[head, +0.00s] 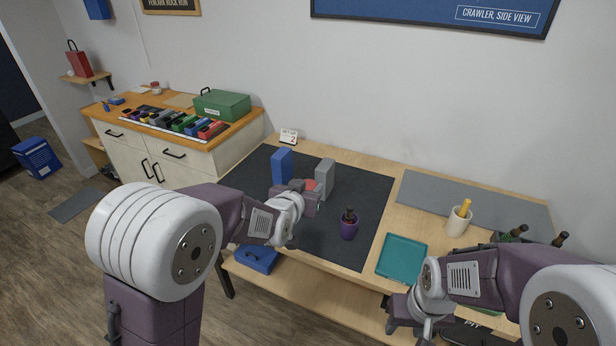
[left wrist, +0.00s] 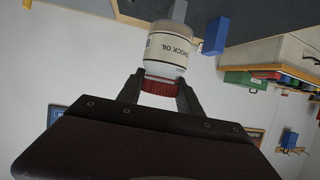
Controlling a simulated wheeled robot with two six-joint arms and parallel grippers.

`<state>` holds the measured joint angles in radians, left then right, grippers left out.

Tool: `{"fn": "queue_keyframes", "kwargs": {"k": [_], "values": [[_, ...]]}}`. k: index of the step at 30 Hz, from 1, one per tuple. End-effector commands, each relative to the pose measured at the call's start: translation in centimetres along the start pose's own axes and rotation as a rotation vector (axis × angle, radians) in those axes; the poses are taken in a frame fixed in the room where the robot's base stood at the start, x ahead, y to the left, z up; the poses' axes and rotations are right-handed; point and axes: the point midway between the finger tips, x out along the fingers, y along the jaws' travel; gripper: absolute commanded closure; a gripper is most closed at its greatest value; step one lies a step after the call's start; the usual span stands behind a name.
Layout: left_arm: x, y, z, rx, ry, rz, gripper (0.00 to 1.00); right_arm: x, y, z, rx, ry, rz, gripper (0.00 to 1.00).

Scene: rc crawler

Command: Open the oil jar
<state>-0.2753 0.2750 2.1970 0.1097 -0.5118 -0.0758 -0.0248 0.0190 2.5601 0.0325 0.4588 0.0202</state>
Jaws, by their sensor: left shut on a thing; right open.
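The oil jar (left wrist: 172,48) shows in the left wrist view as a cream and clear container labelled "SHOCK OIL", with a red ribbed lid (left wrist: 160,87). My left gripper (left wrist: 161,92) has its two fingers on either side of the lid and is shut on it. The lid appears to sit against the jar; I cannot tell how tight it is. In the head view my left gripper (head: 311,197) is over the dark mat, with a bit of red at its fingers, and it hides most of the jar. My right gripper (head: 407,315) is open and empty near the workbench's front edge.
A blue block (head: 281,166) and a grey block (head: 325,178) stand behind the left gripper on the dark mat (head: 375,190). A purple holder (head: 348,230) stands right of it. A teal tray (head: 402,257) and a cream cup (head: 458,222) are further right.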

Motion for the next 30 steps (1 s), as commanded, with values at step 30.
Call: {"fn": "queue_keyframes", "kwargs": {"k": [30], "values": [[1.3, 2.4, 10.0, 0.214, 0.000, 0.527, 1.00, 0.0, 0.0, 0.0, 0.000, 0.000, 0.000, 0.54]]}}
